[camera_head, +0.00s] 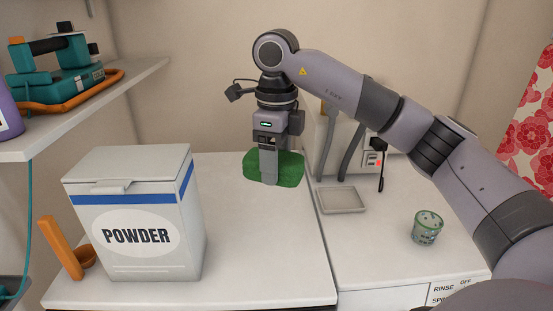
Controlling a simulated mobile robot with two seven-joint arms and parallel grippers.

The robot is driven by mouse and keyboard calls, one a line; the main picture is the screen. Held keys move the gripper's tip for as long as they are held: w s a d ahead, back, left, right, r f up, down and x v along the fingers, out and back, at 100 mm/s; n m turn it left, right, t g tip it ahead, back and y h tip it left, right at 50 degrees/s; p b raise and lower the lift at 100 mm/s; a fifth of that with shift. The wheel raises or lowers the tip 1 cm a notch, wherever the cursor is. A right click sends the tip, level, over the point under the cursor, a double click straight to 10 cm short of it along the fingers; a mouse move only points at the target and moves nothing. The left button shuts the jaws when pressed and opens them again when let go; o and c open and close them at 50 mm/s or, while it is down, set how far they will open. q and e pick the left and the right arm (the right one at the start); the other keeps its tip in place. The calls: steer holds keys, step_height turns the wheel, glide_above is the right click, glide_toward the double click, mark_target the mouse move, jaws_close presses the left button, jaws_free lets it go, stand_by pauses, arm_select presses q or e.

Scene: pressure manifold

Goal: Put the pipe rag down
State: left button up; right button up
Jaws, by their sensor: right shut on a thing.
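The pipe rag (288,168) looks like a green cloth lump on the white counter, toward the back near the wall. My right gripper (269,178) points straight down and is shut on the rag. Its fingers cover part of the rag's front. The rag appears to be at counter level; whether it touches the surface is hard to tell. My left gripper is not in view.
A white POWDER box (150,262) stands at the left front, with an orange scoop (62,247) beside it. A grey tray (342,200) and a small green patterned cup (427,227) are on the right counter. Free counter (260,240) lies in front of the rag.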

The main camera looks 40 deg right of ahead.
steer(key=shift+s+d+b, duration=0.1)
steer(key=shift+b, duration=0.55)
steer(key=shift+f, duration=0.25)
steer(key=b, duration=0.1)
glide_above(277, 249)
step_height(277, 249, down, 14)
steer(key=shift+r, duration=0.1)
step_height(277, 249, down, 5)
steer(key=shift+f, duration=0.3)
